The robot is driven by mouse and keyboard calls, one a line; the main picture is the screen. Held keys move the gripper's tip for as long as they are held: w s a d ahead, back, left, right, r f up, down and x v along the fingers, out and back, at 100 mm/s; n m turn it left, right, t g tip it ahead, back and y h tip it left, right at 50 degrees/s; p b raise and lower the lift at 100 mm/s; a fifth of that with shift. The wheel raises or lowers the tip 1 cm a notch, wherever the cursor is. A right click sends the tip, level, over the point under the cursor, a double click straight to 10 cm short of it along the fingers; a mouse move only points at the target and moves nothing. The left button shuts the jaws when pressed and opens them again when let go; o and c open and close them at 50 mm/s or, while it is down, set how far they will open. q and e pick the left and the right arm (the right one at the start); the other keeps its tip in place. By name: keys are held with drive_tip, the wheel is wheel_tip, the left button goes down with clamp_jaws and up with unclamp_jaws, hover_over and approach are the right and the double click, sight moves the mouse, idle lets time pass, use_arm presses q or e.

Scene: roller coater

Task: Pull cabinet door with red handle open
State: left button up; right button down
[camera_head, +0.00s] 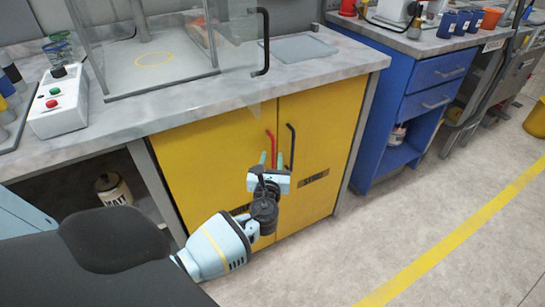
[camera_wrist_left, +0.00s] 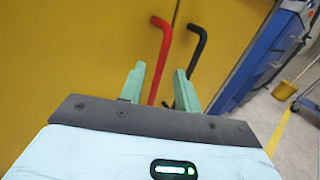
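The yellow cabinet door (camera_head: 205,165) with the red handle (camera_head: 270,146) is under the marble-look worktop and looks shut, flush with the yellow door beside it. My left gripper (camera_head: 271,159) is in front of this door, pointing at it. In the left wrist view, the gripper (camera_wrist_left: 160,72) is open. The red handle (camera_wrist_left: 163,45) runs down between its two green fingers in the picture, nearer the left one. I cannot tell whether the fingers touch it or how deep they reach. The handle's lower end is hidden. My right gripper is not in view.
A black handle (camera_head: 292,146) on the right yellow door (camera_head: 325,120) is close beside the red one; in the wrist view this black handle (camera_wrist_left: 196,50) passes behind the right finger. A blue drawer cabinet (camera_head: 395,110) stands to the right. The floor (camera_head: 390,225) in front is clear.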

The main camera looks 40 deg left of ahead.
use_arm(q)
drive_tip(key=shift+x, duration=0.95)
clamp_jaws()
